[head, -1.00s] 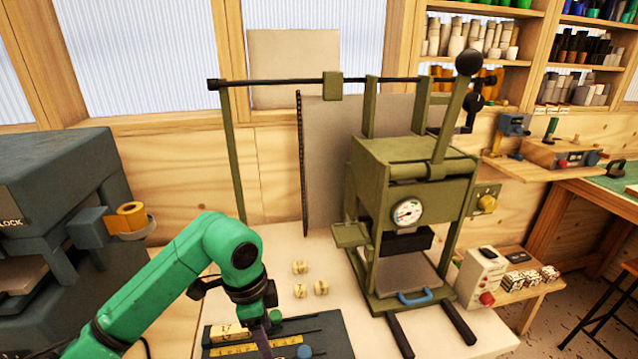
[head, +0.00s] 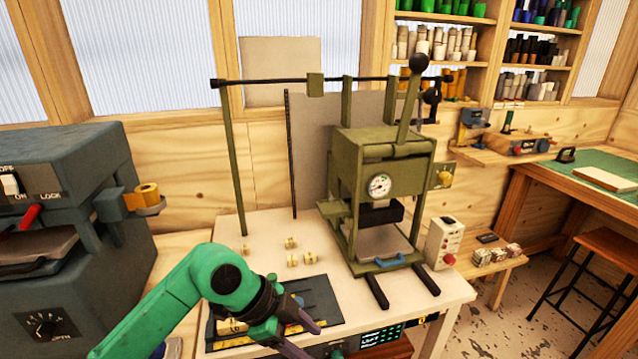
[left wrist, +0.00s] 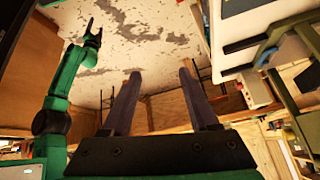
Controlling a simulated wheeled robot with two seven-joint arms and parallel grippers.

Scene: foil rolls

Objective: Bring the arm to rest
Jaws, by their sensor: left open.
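My left arm is green and comes in from the lower left in the head view. Its gripper (head: 310,340) is open and empty, in front of the dark tray (head: 318,291) on the bench. In the left wrist view the two dark fingers of the left gripper (left wrist: 160,76) stand apart with nothing between them. My right arm's gripper (left wrist: 94,34) shows small at the upper left of the left wrist view; whether it is open is unclear. Small yellowish foil rolls (head: 292,260) stand on the bench behind the tray. The arm partly hides the tray.
An olive press (head: 380,190) with a lever stands on the white bench (head: 450,290). A grey machine (head: 60,220) stands at the left, with a tape roll (head: 147,194) on its side. A control box (head: 444,242) is right of the press. A stool (head: 600,250) stands at the right.

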